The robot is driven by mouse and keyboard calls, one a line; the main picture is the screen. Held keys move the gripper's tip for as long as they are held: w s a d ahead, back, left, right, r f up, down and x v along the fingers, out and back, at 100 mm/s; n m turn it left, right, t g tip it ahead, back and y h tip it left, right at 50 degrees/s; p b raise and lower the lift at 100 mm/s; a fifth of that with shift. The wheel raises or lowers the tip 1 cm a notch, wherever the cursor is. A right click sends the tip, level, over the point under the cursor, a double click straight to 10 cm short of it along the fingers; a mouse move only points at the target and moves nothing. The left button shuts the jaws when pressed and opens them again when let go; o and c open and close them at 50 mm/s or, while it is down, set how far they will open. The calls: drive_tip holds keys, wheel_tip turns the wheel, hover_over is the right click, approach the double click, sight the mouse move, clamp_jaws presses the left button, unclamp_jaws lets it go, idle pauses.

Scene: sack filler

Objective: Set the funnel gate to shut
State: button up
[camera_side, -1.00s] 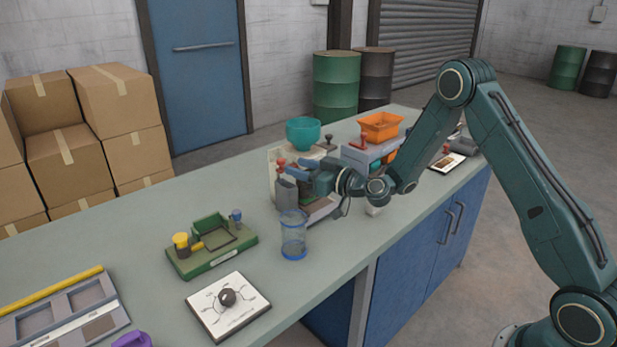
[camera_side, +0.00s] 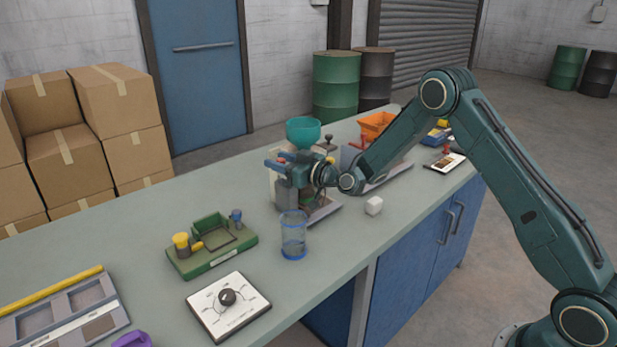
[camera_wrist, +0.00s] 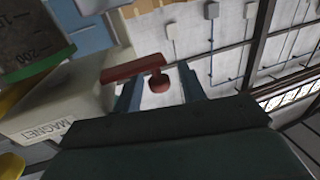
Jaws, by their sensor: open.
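The teal funnel (camera_side: 303,131) sits on top of a grey and cream filler stand (camera_side: 287,197) in the middle of the bench. My gripper (camera_side: 278,162) is at the upper front of this stand, below the funnel, and hides part of it. In the wrist view a red T-shaped handle with a round knob (camera_wrist: 158,82) shows between the two blue-grey fingers of my gripper (camera_wrist: 158,88). The fingers are apart; I cannot tell whether they touch the handle. The gate itself and its setting are hidden.
A clear blue-rimmed cylinder (camera_side: 293,236) stands just in front of the filler. A white cube (camera_side: 374,205) lies to its right. A green fixture (camera_side: 212,248) and a dial plate (camera_side: 228,306) are at front left. An orange bin (camera_side: 377,125) stands behind right.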

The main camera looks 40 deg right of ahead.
clamp_jaws()
drive_tip(key=shift+d, duration=0.65)
unclamp_jaws()
drive_tip(key=shift+d, duration=0.1)
